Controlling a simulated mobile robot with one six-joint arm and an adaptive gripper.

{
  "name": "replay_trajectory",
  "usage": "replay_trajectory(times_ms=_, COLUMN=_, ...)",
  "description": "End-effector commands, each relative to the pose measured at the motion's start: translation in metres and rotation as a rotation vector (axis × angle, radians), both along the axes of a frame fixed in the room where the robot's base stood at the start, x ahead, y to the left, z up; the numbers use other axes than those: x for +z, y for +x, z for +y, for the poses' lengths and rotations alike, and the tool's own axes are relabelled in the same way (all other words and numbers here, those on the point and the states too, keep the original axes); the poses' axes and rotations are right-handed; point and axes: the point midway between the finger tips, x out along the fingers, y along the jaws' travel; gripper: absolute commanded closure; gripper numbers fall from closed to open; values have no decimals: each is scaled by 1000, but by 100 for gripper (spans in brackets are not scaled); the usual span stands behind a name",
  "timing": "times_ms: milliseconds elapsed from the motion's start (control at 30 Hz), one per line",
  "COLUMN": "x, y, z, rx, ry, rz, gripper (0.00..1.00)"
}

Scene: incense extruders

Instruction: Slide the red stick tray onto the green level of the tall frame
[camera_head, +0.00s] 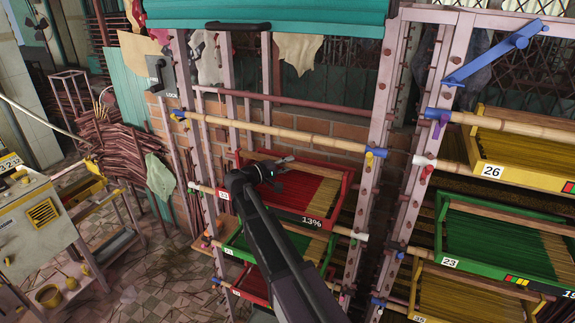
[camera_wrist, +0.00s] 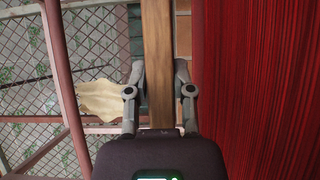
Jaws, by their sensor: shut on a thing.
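The red stick tray (camera_head: 318,222), marked 13%, has red walls and holds long red sticks beside paler ones. It is in the middle bay of the frame (camera_head: 375,190), below the bamboo rail with blue and yellow ends (camera_head: 290,133). The bar's join to the tray is hidden. A green tray (camera_head: 308,246) is just below, partly covered by my arm. Which level is the green one is unclear.
On the right, the neighbouring rack holds a yellow tray (camera_head: 520,175) marked 26 and a green tray (camera_head: 500,268) marked 23. A bundle of brown sticks (camera_head: 118,147) and a grey machine (camera_head: 35,230) stand at left. Tiled floor (camera_head: 165,275) lies open between.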

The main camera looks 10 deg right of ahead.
Motion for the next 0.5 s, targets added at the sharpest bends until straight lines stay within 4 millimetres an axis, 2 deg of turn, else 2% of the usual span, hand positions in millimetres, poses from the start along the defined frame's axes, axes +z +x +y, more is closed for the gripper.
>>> replay_trajectory(times_ms=333, x=0, y=0, z=0, rx=0, ry=-2, rz=-1, gripper=100)
replay_trajectory(times_ms=367, x=0, y=0, z=0, rx=0, ry=-2, rz=-1, gripper=63)
replay_trajectory(times_ms=467, x=-1, y=0, z=0, rx=-1, ry=-2, rz=-1, gripper=33)
replay_trajectory(times_ms=500, x=-1, y=0, z=0, rx=-1, ry=-1, rz=0, gripper=29)
